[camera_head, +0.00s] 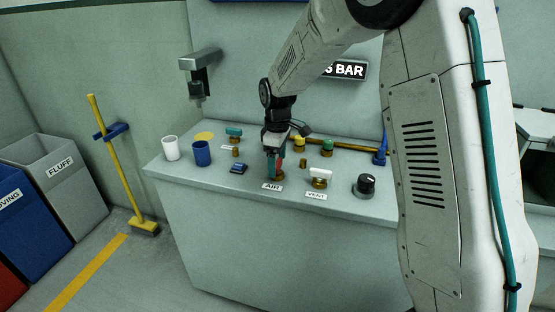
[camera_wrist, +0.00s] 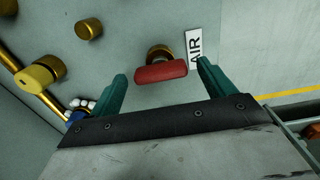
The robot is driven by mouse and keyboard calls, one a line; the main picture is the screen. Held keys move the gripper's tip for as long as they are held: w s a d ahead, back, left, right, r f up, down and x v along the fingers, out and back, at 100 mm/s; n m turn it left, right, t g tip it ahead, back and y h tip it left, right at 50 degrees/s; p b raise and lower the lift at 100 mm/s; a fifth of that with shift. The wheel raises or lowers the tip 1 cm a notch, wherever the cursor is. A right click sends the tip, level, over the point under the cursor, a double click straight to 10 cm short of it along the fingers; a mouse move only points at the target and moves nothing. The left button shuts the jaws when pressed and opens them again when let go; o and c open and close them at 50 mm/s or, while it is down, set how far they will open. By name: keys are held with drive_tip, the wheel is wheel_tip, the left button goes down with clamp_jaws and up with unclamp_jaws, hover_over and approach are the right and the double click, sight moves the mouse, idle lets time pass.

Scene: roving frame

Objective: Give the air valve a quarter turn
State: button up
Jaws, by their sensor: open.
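The air valve is a red bar handle (camera_wrist: 160,73) on a round brass base. In the wrist view it lies crosswise beside the white AIR label (camera_wrist: 195,47). My gripper (camera_wrist: 161,72) is open, with one green finger beyond each end of the handle. In the head view my gripper (camera_head: 274,163) points down over the valve on the bench top and largely hides the handle. The brass base (camera_head: 278,177) shows below it, behind the AIR label (camera_head: 272,187).
The VENT valve with a white handle (camera_head: 320,174) and a black knob (camera_head: 365,185) stand to the right. Yellow (camera_head: 299,143) and green (camera_head: 327,147) fittings sit behind on a brass pipe. A blue cup (camera_head: 202,154) and a white cup (camera_head: 171,148) stand left.

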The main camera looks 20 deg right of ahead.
drive_tip(key=c, duration=1)
drive_tip(key=shift+m, duration=0.3)
drive_tip(key=m, duration=0.3)
drive_tip(key=shift+m, duration=0.3)
drive_tip(key=m, duration=0.4)
drive_tip(key=shift+m, duration=0.3)
drive_tip(key=m, duration=0.9)
drive_tip(key=shift+r, duration=0.1)
